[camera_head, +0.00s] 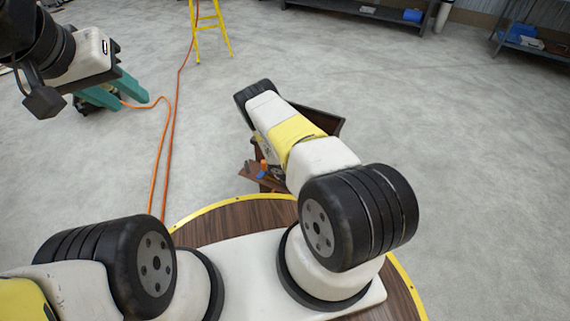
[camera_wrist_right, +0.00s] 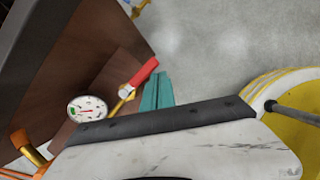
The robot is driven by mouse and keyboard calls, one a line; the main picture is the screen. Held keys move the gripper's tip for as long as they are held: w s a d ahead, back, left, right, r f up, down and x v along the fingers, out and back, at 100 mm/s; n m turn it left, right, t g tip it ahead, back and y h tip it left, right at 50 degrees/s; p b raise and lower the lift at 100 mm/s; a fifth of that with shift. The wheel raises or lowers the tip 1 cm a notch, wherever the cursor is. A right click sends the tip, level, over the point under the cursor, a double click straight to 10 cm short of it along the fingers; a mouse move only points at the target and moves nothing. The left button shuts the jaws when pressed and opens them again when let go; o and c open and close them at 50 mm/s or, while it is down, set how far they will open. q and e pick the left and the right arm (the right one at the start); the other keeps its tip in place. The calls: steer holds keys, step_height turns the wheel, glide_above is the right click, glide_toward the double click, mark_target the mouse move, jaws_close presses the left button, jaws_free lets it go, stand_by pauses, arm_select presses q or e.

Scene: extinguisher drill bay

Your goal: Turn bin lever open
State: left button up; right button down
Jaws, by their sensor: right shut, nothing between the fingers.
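The red lever (camera_wrist_right: 143,75) shows in the right wrist view, with a silver hub and a brass stem in front of a dark brown bin wall (camera_wrist_right: 60,65). My right gripper (camera_wrist_right: 157,90) has its teal fingers together and empty, just right of the lever; I cannot tell whether they touch it. In the head view, the brown bin (camera_head: 328,122) is partly hidden behind my right arm, and that gripper and the lever are hidden. My left gripper (camera_head: 118,93) is at upper left with its teal fingers apart, empty and far from the bin.
A round white gauge (camera_wrist_right: 86,108) sits on the bin, left of the lever. An orange hose (camera_head: 168,130) runs across the floor. A yellow ladder (camera_head: 208,30) and grey shelves (camera_head: 375,14) stand at the back. The floor at right is clear.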

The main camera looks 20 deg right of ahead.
steer(key=shift+w+d, duration=0.1)
steer(key=shift+d, duration=0.3)
stand_by(0.5)
steer(key=shift+w, duration=0.1)
